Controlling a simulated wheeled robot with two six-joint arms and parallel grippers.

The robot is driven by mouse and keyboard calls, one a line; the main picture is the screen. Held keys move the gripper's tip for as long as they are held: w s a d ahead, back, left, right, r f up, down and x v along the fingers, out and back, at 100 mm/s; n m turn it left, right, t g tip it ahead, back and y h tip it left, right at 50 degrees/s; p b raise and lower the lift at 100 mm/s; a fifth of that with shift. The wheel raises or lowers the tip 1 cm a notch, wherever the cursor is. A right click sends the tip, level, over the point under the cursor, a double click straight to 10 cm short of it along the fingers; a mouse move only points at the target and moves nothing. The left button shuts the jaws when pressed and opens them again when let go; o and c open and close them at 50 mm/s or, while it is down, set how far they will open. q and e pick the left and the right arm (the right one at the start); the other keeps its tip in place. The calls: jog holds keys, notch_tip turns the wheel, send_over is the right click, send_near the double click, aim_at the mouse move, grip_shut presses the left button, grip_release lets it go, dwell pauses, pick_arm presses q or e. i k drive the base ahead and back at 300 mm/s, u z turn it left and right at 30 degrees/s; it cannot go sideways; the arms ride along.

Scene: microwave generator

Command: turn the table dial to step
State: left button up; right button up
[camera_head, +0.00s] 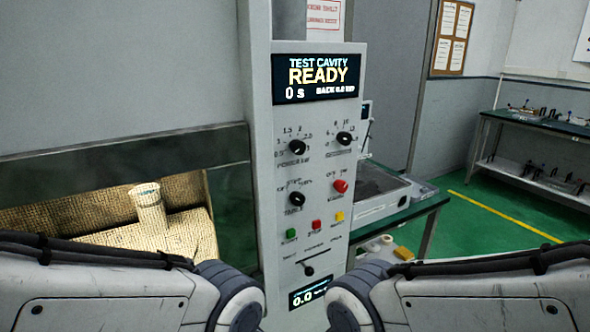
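The table dial (297,198) is a black round knob on the light grey control panel (266,150), with small lettering around it and a label below. Its exact setting is too small to read. A red knob (340,186) sits to its right. Two more black knobs, the left one (297,147) and the right one (344,138), sit above. My two arms enter from the lower left and lower right, and only their links show. Both grippers are out of view.
The display (317,79) reads READY and 0 s. A lit cavity with a pale cylinder (149,208) is left. A green-topped bench (420,205) stands right.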

aim_at(297, 198)
jog(key=k, duration=1.1)
jog(key=z, duration=1.05)
jog(key=i, duration=0.75)
jog(key=u, duration=0.55)
jog(key=i, duration=0.75)
jog(key=u, duration=0.85)
